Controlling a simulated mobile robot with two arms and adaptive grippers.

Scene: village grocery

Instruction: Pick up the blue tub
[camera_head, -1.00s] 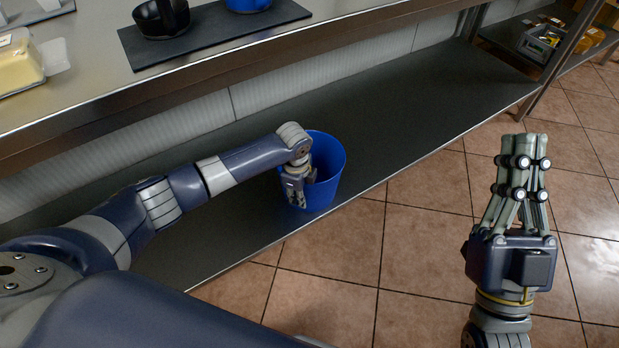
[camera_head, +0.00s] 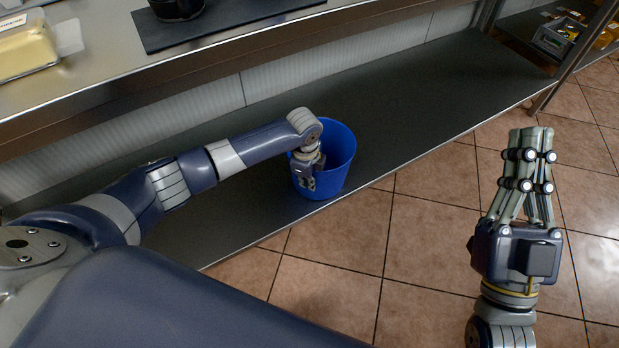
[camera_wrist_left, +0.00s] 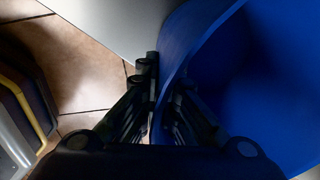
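The blue tub (camera_head: 341,150) stands upright on the dark lower shelf, close to its front edge. My left gripper (camera_head: 306,180) is at the tub's near left rim. In the left wrist view the wall of the tub (camera_wrist_left: 215,40) passes between the fingers of my left gripper (camera_wrist_left: 162,100), one side outside and the other inside, and they look closed on it. Part of the wall is hidden by the fingers. My right gripper (camera_head: 531,135) is empty, its fingertips together, pointing up above the tiled floor at the right.
The lower shelf (camera_head: 410,95) is bare to the right of the tub. The steel upper shelf (camera_head: 90,60) overhangs behind it, carrying a dark mat (camera_head: 225,15), a black container (camera_head: 177,8) and a yellow-filled tub (camera_head: 25,50). A grey crate (camera_head: 556,38) sits far right. Tiled floor (camera_head: 330,270) in front is clear.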

